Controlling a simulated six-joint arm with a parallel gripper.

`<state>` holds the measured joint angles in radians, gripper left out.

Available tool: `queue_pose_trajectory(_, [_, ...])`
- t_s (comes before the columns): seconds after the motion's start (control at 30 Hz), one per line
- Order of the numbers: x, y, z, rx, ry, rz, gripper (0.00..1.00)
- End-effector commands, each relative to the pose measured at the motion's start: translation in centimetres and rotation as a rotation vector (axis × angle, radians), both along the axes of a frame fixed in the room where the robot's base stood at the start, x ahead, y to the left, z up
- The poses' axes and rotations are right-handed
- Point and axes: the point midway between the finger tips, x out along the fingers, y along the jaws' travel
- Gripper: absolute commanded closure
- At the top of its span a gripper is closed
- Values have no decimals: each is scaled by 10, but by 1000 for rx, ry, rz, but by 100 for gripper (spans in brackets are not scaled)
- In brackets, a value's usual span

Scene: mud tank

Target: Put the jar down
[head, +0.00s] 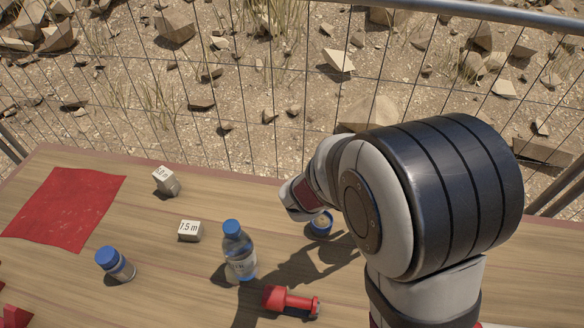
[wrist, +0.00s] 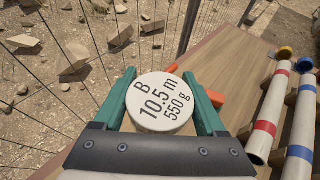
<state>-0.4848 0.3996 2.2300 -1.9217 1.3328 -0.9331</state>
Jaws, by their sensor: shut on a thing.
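My gripper (wrist: 160,78) has green fingers, which are shut on a white round jar (wrist: 160,104) in the wrist view. Its flat face is marked "B 10.5 m 550 g". The jar's sides and base are hidden, so I cannot tell its height above the table. In the head view the end of my arm is over the far part of the wooden table (head: 205,270); the fingers and the held jar cannot be made out there. A small blue-rimmed round thing (head: 320,224) shows just below the wrist.
A red mat (head: 68,208), two labelled blocks (head: 166,181) (head: 189,230), a blue-capped jar (head: 116,264), a bottle (head: 239,252) and a red tool (head: 291,301) are on the table. White tubes (wrist: 267,118) lie right in the wrist view. A wire fence (head: 240,90) stands behind.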

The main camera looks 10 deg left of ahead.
Motion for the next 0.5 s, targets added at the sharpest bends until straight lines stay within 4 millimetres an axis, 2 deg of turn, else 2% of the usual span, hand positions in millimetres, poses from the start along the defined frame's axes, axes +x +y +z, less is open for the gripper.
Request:
queue_pose_trajectory(0.17, [49,71,0,0,-2,257,100])
queue_pose_trajectory(0.3, [82,147,2,-1,-2,506,100])
queue_pose_trajectory(0.4, [94,193,3,-1,-1,649,100])
queue_pose_trajectory(0.5, [100,228,4,-1,-2,757,100])
